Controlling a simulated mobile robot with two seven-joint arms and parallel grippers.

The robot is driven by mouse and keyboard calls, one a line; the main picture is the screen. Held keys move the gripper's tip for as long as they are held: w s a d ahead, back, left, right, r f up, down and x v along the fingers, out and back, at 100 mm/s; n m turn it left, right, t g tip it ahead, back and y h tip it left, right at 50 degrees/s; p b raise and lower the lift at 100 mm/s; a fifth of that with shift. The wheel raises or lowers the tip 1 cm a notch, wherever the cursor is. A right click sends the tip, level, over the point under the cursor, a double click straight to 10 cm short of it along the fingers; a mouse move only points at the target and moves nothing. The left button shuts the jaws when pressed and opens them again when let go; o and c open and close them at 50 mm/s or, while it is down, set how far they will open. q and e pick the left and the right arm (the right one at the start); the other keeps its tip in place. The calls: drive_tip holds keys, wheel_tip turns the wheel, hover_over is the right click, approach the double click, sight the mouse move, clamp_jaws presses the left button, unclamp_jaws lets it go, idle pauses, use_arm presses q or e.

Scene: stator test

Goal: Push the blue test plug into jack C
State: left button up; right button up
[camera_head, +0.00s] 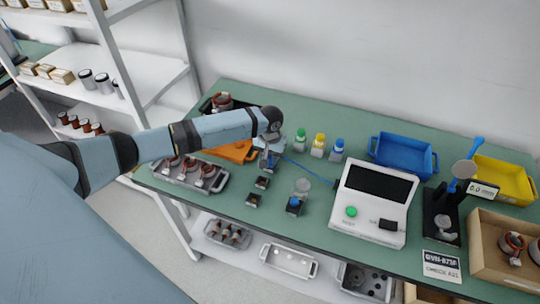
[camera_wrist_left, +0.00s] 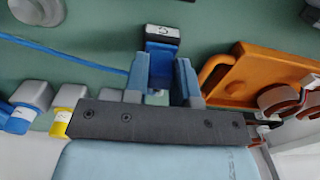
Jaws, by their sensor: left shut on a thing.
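The blue test plug (camera_wrist_left: 160,68) is between the fingers of my left gripper (camera_wrist_left: 162,85). My left gripper also shows in the head view (camera_head: 268,161), low over the mat, shut on the plug. A blue cable (camera_head: 308,172) runs from there to the white tester. A small dark block with a white label reading C, jack C (camera_wrist_left: 163,34), is right at the plug's end in the left wrist view. I cannot tell whether the plug is inside it. In the head view the gripper mostly hides that spot. My right gripper is not in view.
Two small dark blocks (camera_head: 262,182) (camera_head: 253,200) sit in front of the gripper. An orange tray (camera_head: 232,152) is close on its left. Bottles (camera_head: 318,145) stand behind to the right.

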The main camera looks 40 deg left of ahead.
use_arm(q)
drive_tip(key=o, duration=1)
wheel_tip(320, 180, up, 14)
drive_tip(key=shift+f, duration=0.1)
drive_tip(key=shift+d, duration=0.1)
idle(0.4)
